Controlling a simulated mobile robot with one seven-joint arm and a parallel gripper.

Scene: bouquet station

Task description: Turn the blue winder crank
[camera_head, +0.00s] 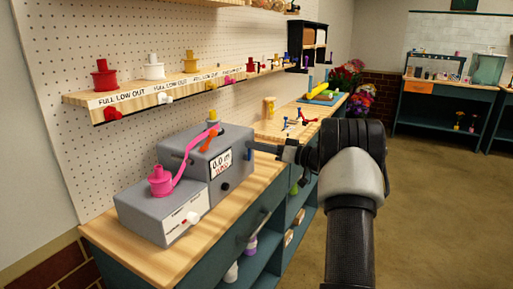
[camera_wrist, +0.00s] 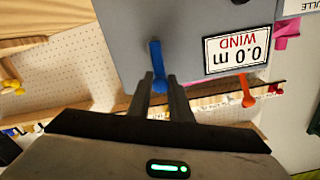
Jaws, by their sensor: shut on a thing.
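The blue winder crank (camera_wrist: 156,62) sticks out from the grey winder box (camera_wrist: 195,40) in the wrist view. Its lower end lies between the fingers of my gripper (camera_wrist: 161,88), which is shut on it. In the head view, the crank (camera_head: 249,153) shows as a small blue piece at the right side of the winder box (camera_head: 185,148), with my gripper (camera_head: 285,152) beside it. The box's display (camera_wrist: 238,50) reads "0.0 m WIND", upside down in the wrist view. My arm hides part of the bench behind.
A pink spool (camera_head: 161,181) sits on the lower box at the left, with pink ribbon running up to the winder top. An orange lever (camera_wrist: 247,92) is near the display. A shelf (camera_head: 165,97) with several spools hangs above. Open floor (camera_head: 430,200) lies to the right.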

